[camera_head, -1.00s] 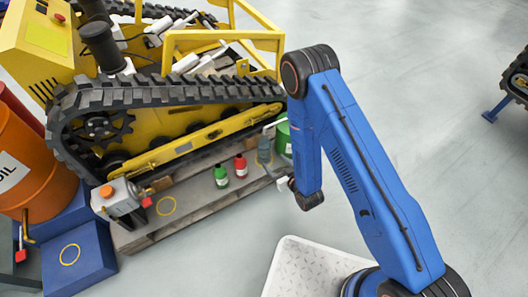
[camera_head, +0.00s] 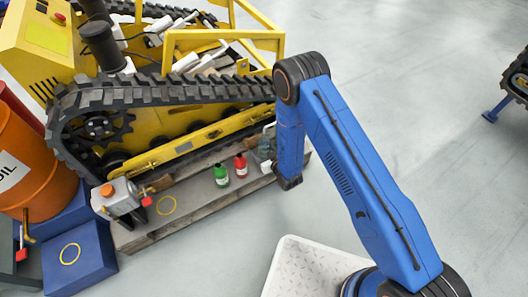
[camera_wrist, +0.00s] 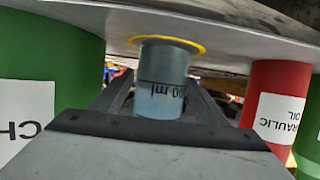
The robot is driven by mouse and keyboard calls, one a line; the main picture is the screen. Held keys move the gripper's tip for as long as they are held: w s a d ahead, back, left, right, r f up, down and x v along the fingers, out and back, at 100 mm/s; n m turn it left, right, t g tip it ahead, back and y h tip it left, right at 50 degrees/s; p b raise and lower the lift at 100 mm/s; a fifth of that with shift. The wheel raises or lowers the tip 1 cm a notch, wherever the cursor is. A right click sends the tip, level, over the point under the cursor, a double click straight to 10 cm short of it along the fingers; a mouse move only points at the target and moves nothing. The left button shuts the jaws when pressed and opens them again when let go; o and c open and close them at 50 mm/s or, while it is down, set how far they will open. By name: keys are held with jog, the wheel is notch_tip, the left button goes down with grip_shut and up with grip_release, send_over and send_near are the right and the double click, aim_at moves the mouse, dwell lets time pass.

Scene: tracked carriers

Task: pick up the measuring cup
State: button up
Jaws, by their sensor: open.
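The measuring cup (camera_wrist: 162,80) is a small grey-blue translucent cylinder with "ml" lettering. In the wrist view it appears inverted, its base against the grey pallet surface within a yellow ring (camera_wrist: 198,46). My gripper (camera_wrist: 160,88) is open, with one finger on each side of the cup; I cannot tell whether either touches it. In the head view the cup (camera_head: 265,148) stands on the pallet (camera_head: 205,205), partly hidden by my arm. My gripper is mostly hidden there behind my arm.
A red bottle (camera_head: 241,165) and a green bottle (camera_head: 221,175) stand left of the cup. A large green container (camera_wrist: 45,90) flanks it in the wrist view. The yellow tracked machine (camera_head: 200,135) rises close behind.

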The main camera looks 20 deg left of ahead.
jog(key=shift+x, duration=0.75)
jog(key=shift+c, duration=0.4)
jog(key=c, duration=1.3)
jog(key=shift+r, duration=0.15)
jog(key=shift+r, duration=1.7)
jog(key=shift+s+d+f, duration=0.1)
jog(key=shift+s+d, duration=1.8)
jog(key=shift+d, duration=0.4)
jog(key=shift+s+d+r, duration=0.1)
jog(key=shift+s+d, duration=1.85)
jog(key=shift+d, duration=0.35)
jog(key=shift+s+d+f, duration=0.1)
jog(key=shift+s+d, duration=1.8)
jog(key=shift+d, duration=0.4)
